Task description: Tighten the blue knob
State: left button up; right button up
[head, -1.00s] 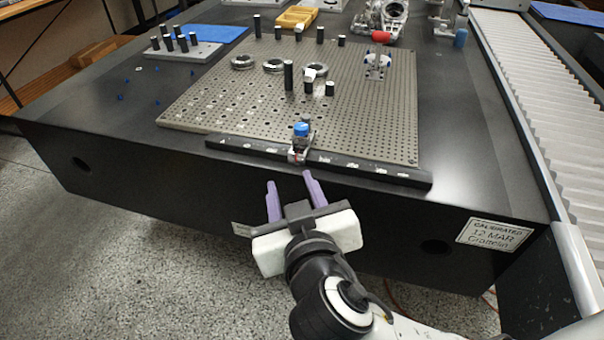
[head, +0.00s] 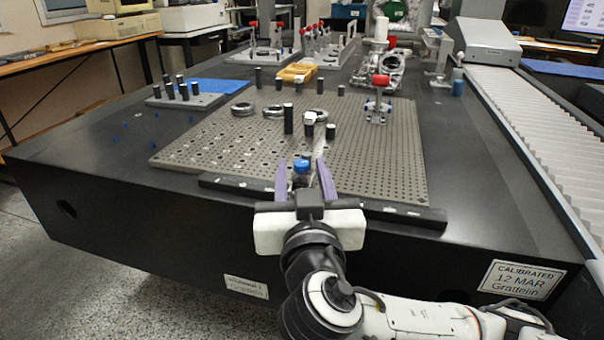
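The blue knob (head: 301,166) sits on a small clamp at the front edge of the perforated grey plate. My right gripper (head: 303,172) has two purple fingers, spread apart, with one on each side of the knob in the picture. Clear gaps show between the fingers and the knob, so it looks open and not gripping. My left gripper is not in view.
The black table (head: 90,150) is mostly clear at left.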

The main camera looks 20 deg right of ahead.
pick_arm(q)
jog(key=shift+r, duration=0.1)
pick_arm(e)
jog(key=shift+w+d, duration=0.1)
jog(key=shift+w, duration=0.25)
grip_shut()
